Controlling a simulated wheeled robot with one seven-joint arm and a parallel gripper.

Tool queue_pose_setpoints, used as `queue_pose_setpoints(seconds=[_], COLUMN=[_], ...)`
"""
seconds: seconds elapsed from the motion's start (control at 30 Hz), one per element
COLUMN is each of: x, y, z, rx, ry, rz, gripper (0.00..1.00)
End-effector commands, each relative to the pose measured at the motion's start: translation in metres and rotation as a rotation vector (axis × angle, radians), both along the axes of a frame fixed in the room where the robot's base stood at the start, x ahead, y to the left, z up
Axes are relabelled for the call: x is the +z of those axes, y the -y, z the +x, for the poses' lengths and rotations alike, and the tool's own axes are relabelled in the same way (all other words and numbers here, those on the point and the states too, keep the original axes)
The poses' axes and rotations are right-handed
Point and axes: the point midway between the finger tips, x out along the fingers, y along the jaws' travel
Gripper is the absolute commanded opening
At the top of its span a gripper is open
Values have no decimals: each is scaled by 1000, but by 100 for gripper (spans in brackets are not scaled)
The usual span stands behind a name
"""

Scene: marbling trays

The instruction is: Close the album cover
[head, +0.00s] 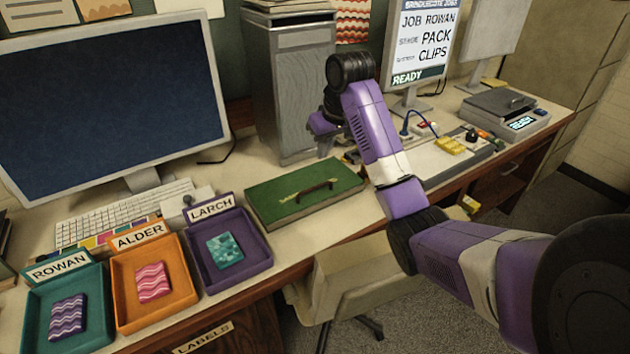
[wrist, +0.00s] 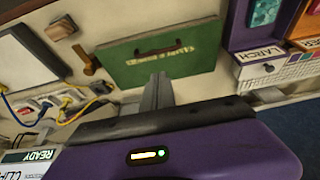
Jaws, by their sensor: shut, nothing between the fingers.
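The green album (head: 285,199) lies on the desk, right of the purple tray. Its green cover faces up, looks flat, and carries a dark handle. The wrist view shows the album (wrist: 185,66) with pale lettering, which I cannot read. My gripper (head: 324,145) is above the desk behind the album, beside the grey cabinet. In the wrist view my gripper (wrist: 158,82) has its fingers together with nothing between them. The fingertips point toward the album's edge and appear apart from it. The album's inside is hidden.
Three trays, teal (head: 98,276), orange (head: 185,243) and purple (head: 262,238), hold patterned squares on the left. A monitor (head: 110,95) and keyboard (head: 125,210) stand behind them. A grey cabinet (head: 292,90) stands behind the album; a chair (head: 355,280) is in front of the desk.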

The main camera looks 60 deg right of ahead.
Motion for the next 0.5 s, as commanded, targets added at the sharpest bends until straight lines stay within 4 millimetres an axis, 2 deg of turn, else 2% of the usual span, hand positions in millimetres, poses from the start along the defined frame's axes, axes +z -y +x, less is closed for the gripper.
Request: queue_pose_setpoints(seconds=[0.5], x=[-86], y=[16], z=[26], rx=[1], ry=[-4], rz=[3], gripper=[0])
